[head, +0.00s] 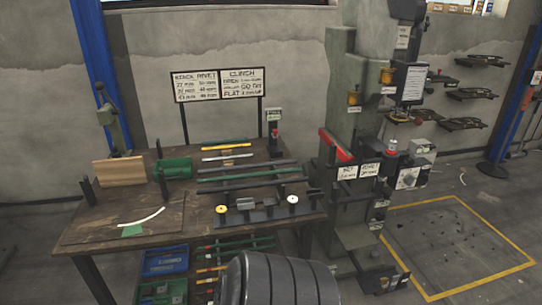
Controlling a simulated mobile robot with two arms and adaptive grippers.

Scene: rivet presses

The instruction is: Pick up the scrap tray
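No thing in the head view is plainly marked as the scrap tray, and I cannot tell which one it is. A blue bin (165,260) sits low under the front of the workbench. A green bin (162,292) stands below it, cut by the bottom edge of the picture. A green open holder (174,168) stands on the bench top next to a tan block. Neither of my grippers shows. A dark grey ribbed part at the bottom middle, likely mine, hides some of the space under the bench.
The wooden workbench (100,222) carries rods on racks, a curved white strip (142,218) and a small green piece (132,231). A tall grey-green press (340,110) stands to its right.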

